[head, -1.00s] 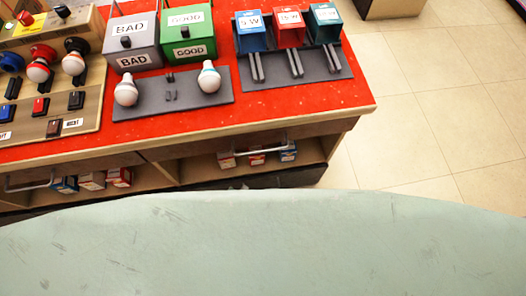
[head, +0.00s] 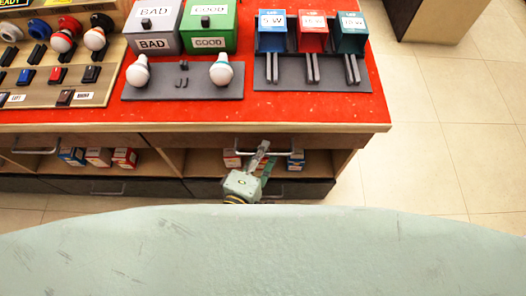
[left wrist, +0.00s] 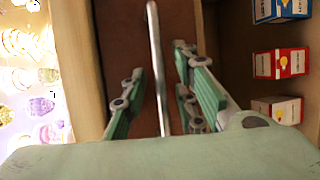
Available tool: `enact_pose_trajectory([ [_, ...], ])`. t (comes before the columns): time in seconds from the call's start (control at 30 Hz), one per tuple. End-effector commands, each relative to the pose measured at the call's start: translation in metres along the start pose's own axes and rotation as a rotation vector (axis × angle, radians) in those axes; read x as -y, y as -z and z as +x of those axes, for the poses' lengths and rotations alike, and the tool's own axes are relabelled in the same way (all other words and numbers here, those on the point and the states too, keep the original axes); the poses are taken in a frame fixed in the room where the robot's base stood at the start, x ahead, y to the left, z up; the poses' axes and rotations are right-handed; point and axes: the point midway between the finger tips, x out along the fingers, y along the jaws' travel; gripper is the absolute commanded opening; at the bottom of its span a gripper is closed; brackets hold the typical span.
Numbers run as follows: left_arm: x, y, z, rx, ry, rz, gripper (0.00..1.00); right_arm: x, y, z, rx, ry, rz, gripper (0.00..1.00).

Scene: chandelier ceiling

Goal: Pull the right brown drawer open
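The right brown drawer (head: 213,141) is a thin front just under the red tabletop's edge at the right; it looks shut. Its metal bar handle (head: 240,152) runs across the front. My left gripper (head: 263,150) is at the middle of this handle. In the left wrist view, the handle (left wrist: 154,40) passes between the two green fingers of my left gripper (left wrist: 158,75). The fingers are open, with a gap to the bar on both sides. The brown drawer front (left wrist: 120,35) lies behind them. My right gripper is not in view.
Below the drawer is an open shelf with small bulb boxes (head: 296,160), also in the left wrist view (left wrist: 280,63). Another handle (head: 36,151) is at the left. Lower dark drawers (head: 108,187) are underneath. Tiled floor (head: 435,120) is free at the right.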

Motion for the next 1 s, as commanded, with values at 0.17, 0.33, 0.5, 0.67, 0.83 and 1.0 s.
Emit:
enact_pose_trajectory([
  [0.17, 0.0002, 0.0003, 0.0026, 0.0, 0.001, 0.001, 0.27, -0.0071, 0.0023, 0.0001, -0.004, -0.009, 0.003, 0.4],
  [0.33, 0.0003, 0.0002, 0.0024, 0.0, 0.001, 0.001, 0.21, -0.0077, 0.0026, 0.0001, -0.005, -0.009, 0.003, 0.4],
  [0.5, 0.0003, 0.0002, 0.0022, 0.0, 0.001, 0.001, 0.07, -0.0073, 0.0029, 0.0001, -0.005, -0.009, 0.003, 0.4],
  [0.67, 0.0002, 0.0002, 0.0022, 0.0, 0.0, 0.001, 0.0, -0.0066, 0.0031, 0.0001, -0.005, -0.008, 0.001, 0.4],
  [0.83, 0.0001, 0.0002, 0.0021, 0.0, 0.0, 0.0, 0.0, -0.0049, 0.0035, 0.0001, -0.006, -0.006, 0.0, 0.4],
  [1.0, 0.0001, 0.0001, 0.0021, 0.0, 0.0, -0.001, 0.0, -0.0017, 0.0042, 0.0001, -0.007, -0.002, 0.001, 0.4],
])
